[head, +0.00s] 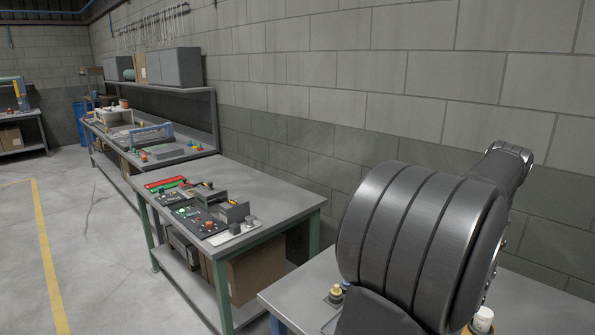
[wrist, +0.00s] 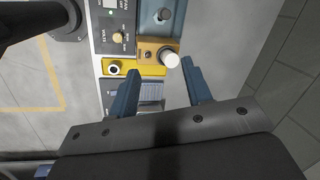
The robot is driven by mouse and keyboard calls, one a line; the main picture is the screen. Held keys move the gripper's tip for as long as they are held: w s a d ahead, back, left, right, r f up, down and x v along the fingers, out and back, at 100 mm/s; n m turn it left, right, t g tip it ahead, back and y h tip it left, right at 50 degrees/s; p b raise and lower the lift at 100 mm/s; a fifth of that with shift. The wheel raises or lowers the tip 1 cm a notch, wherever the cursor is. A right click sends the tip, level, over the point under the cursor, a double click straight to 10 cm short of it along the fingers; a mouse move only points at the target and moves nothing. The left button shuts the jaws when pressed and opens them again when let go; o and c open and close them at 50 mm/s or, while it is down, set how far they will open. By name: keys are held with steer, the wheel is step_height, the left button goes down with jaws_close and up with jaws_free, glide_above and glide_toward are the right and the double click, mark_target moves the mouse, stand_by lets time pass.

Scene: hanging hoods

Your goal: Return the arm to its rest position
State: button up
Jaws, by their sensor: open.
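My gripper (wrist: 160,68) shows in the wrist view with its two blue fingers apart. Nothing is held between them. A yellow-brown block with a white cylindrical knob (wrist: 171,60) lies in line with the gap between the fingers. I cannot tell the distance to it. In the head view my dark, ribbed arm fills the right side and reaches up toward the wall. My gripper is not visible there.
A panel with a round yellow knob (wrist: 117,38) and a yellow block with a black ring (wrist: 114,69) lie beside the fingers. In the head view, a green-legged bench (head: 270,182) holds several control parts. A block wall (head: 400,70) runs behind; the floor (head: 95,240) at left is clear.

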steer(key=shift+s+a+r+m, duration=0.2)
steer(key=shift+s+r+m, duration=0.2)
steer(key=shift+s, duration=0.15)
steer(key=shift+t, duration=0.3)
jaws_close()
steer(key=s+d+f+m+t+y, duration=0.1)
steer(key=s+d+f+m+t, duration=0.15)
steer(key=f, duration=0.35)
steer(key=s+d+f+m+t+y, duration=0.1)
steer(key=f+m, duration=0.3)
steer(key=f, duration=0.1)
steer(key=s+d+f+m+t+y, duration=0.1)
steer(key=s+d+f+m+t, duration=0.15)
steer(key=f, duration=0.35)
steer(key=x, duration=0.4)
steer(key=r+x, duration=0.1)
steer(key=x, duration=0.3)
steer(key=w+a+x, duration=0.1)
steer(key=x, duration=0.3)
steer(key=shift+w+a+r, duration=0.1)
steer(key=shift+a+r, duration=0.05)
steer(key=shift+r, duration=0.05)
steer(key=shift+w+a, duration=0.15)
steer(key=shift+w, duration=0.4)
